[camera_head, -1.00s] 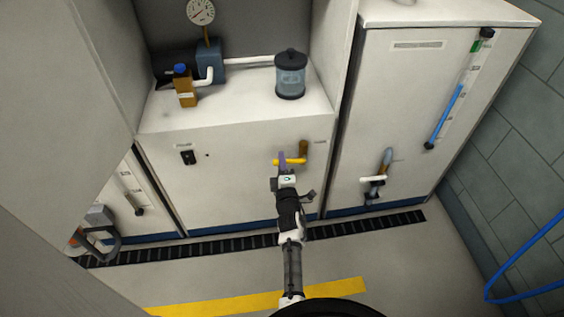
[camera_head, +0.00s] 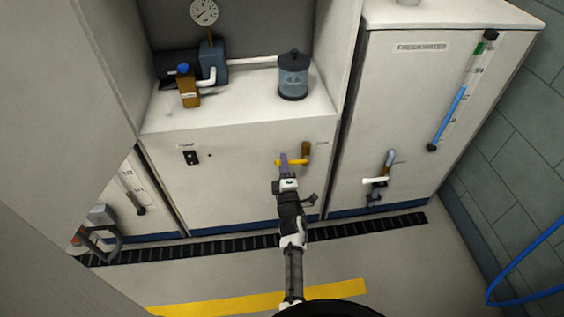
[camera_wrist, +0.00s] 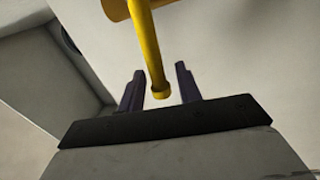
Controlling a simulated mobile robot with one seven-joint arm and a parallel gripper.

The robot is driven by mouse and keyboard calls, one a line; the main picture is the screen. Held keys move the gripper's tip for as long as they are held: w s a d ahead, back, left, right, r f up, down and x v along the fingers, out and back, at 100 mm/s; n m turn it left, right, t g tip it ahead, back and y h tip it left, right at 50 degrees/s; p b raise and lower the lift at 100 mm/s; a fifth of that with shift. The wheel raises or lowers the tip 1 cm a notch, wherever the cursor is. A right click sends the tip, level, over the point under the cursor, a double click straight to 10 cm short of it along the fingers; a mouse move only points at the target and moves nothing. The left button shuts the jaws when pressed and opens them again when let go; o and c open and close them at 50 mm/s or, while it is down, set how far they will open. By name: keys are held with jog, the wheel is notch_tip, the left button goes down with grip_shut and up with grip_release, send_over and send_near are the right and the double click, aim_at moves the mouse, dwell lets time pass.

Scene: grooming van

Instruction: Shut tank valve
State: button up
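A yellow lever handle (camera_head: 291,162) on a brass-coloured valve (camera_head: 305,150) sticks out sideways from the white cabinet front. In the wrist view the yellow handle (camera_wrist: 152,55) reaches down with its rounded end between the two dark purple fingers. My gripper (camera_head: 284,160) is at the handle's left end; it also shows in the wrist view (camera_wrist: 158,88). The fingers stand apart, with visible gaps on both sides of the handle. A second valve with a white lever (camera_head: 375,181) and grey pipe is on the right tank cabinet (camera_head: 410,100).
Above the yellow lever, a counter (camera_head: 235,112) holds a brown bottle (camera_head: 188,87), a blue pump body (camera_head: 213,62) and a clear canister (camera_head: 293,76). A blue level tube (camera_head: 450,112) is on the right cabinet. A black floor grate (camera_head: 210,247) runs along the cabinets.

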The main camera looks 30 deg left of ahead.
jog(key=v, duration=1.1)
